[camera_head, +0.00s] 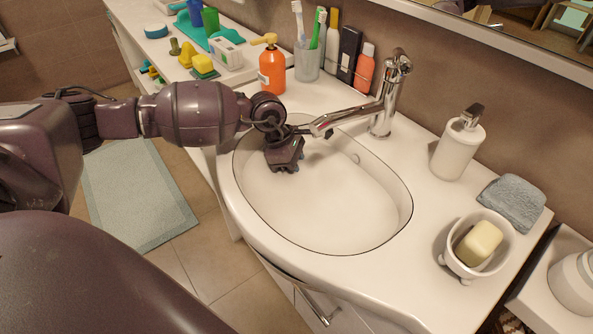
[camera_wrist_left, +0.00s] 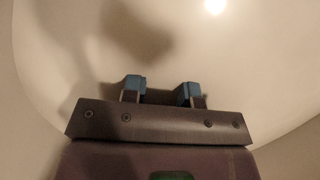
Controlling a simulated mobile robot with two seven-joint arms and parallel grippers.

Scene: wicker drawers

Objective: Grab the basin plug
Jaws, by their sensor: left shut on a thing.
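My left gripper (camera_head: 287,168) reaches down into the left part of the white basin (camera_head: 330,205), beside the faucet spout. In the left wrist view its two blue-tipped fingers (camera_wrist_left: 161,92) stand a little apart over the pale basin surface. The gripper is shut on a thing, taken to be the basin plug. The plug itself cannot be made out clearly: only a narrow dark strip shows between the fingers, and the hand hides that spot in the head view. My right gripper is not in view.
A chrome faucet (camera_head: 385,100) stands behind the basin, its spout close to my left wrist. An orange bottle (camera_head: 271,72) is at the back left. A white soap dispenser (camera_head: 458,148), soap dish (camera_head: 500,255) and grey cloth (camera_head: 512,202) are at right. The basin's front is clear.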

